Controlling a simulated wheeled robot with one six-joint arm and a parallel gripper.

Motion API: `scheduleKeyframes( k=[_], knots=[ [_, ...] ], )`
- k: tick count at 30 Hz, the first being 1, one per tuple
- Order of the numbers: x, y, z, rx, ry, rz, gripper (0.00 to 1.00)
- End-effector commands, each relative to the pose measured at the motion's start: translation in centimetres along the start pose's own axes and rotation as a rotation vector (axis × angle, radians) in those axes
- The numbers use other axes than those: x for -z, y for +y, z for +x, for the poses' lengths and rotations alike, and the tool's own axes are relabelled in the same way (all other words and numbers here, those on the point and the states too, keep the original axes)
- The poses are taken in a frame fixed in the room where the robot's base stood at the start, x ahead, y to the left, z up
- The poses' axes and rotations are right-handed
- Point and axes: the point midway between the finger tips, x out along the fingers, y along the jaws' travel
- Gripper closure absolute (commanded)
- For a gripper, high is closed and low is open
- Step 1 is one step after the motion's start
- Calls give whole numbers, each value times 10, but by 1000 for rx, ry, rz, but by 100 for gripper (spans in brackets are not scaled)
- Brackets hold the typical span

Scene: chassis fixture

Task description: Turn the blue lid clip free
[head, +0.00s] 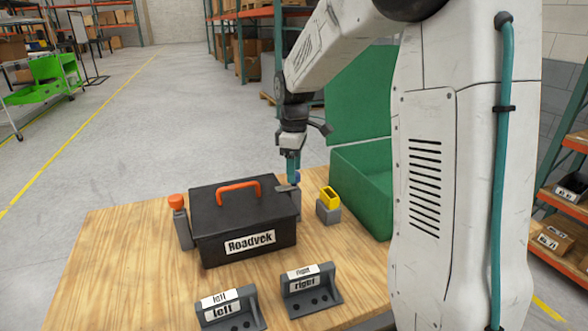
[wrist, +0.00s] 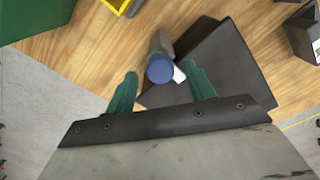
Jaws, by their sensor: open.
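The blue lid clip (wrist: 159,68) shows in the wrist view as a round blue cap on a grey post, beside the black toolbox (wrist: 215,65). In the head view the toolbox (head: 245,220) is shut, with an orange handle and a "Roadvek" label. The blue clip (head: 297,178) is a small patch at its right end, mostly hidden by my gripper (head: 292,168). My gripper (wrist: 161,84) points down with its teal fingers apart, one on each side of the blue cap in the wrist view. I cannot tell whether they touch it.
An orange-capped grey post (head: 181,220) stands at the toolbox's left. A yellow part on a grey block (head: 328,213) stands to the right, near an open green case (head: 362,180). Brackets labelled left (head: 228,308) and right (head: 310,290) stand in front. The table's left part is clear.

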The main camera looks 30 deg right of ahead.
Motion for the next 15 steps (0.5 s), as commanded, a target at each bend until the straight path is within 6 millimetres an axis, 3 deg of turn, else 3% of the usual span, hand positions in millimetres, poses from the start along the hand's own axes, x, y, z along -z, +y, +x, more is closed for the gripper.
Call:
scheduleKeyframes(
  k=[10, 11, 15],
  knots=[
    [0, 0, 7, 0, 0, 0, 46],
    [0, 0, 7, 0, 0, 0, 49],
    [0, 0, 7, 0, 0, 0, 88]
  ],
)
